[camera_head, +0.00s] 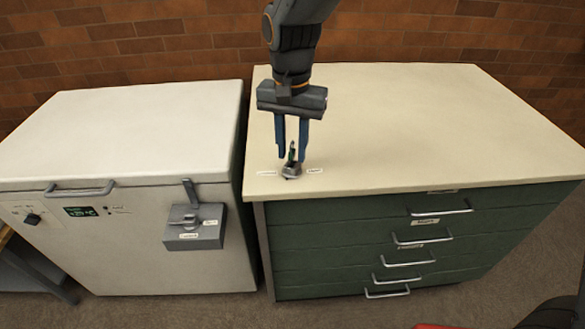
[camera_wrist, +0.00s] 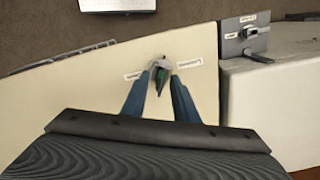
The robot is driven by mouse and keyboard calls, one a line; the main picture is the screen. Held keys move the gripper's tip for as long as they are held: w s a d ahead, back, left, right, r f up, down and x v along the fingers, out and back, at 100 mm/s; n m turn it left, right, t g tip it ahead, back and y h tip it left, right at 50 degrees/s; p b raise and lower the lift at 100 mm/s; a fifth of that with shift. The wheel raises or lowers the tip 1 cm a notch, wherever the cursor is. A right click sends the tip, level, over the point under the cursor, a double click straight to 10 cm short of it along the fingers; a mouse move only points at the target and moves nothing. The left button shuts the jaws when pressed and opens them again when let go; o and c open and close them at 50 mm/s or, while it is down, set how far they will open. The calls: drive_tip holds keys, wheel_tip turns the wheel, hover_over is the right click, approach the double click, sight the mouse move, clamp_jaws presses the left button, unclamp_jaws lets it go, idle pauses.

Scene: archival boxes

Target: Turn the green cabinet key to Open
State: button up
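The green cabinet key (camera_head: 292,155) stands in a small grey metal lock (camera_head: 291,170) on the cream top of the green cabinet, close to its front left corner. A small white label lies on each side of the lock; I cannot read them. In the wrist view the green key (camera_wrist: 162,78) shows between the fingertips, with the grey lock around its far end. My gripper (camera_head: 291,156) points down above the lock. Its two blue fingers are apart, one on each side of the key, with a visible gap in the wrist view (camera_wrist: 161,88).
The green drawer cabinet (camera_head: 340,235) has several drawers with metal handles. A white chest freezer (camera_head: 120,130) stands to the left, with a grey latch box (camera_head: 194,236) on its front. A brick wall is behind. The cream top (camera_head: 430,120) is otherwise clear.

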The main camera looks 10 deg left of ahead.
drive_tip(key=shift+c, duration=0.3)
clamp_jaws()
drive_tip(key=n+p, duration=0.1)
drive_tip(key=n, duration=0.4)
drive_tip(key=shift+n+p, duration=0.3)
drive_tip(key=shift+p, duration=0.1)
drive_tip(key=shift+n, duration=0.7)
drive_tip(key=n+p, duration=0.1)
drive_tip(key=n, duration=0.3)
drive_tip(key=shift+n, duration=0.3)
drive_tip(key=shift+n+p, duration=0.3)
drive_tip(key=shift+n, duration=0.8)
